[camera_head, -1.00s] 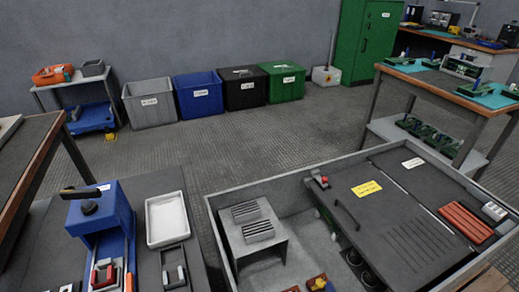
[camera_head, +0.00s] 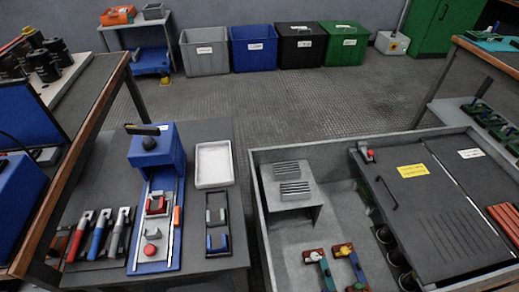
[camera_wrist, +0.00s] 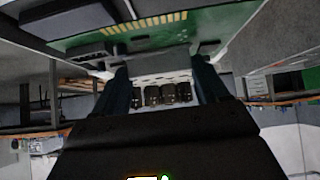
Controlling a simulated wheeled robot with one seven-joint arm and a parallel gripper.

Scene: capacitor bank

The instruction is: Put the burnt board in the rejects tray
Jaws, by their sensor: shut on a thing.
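In the wrist view my gripper (camera_wrist: 163,88) is shut on a green circuit board (camera_wrist: 150,38) with a row of gold contacts and a dark block on it. Its outer parts run out of the picture, and no burn mark can be made out. Behind the fingers is a pale part with several dark cylinders (camera_wrist: 167,95). My gripper is not in the head view. A shallow white tray (camera_head: 200,183) lies empty on the dark bench, right of a blue press-like fixture (camera_head: 158,150). No label shows on it, so I cannot tell whether it is the rejects tray.
Grey (camera_head: 205,58), blue (camera_head: 253,58), black (camera_head: 301,56) and green (camera_head: 348,53) bins with unreadable labels stand by the wall. A large grey open cabinet (camera_head: 262,225) fills the right front. Hand tools (camera_head: 96,235) lie on the bench. The middle floor is clear.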

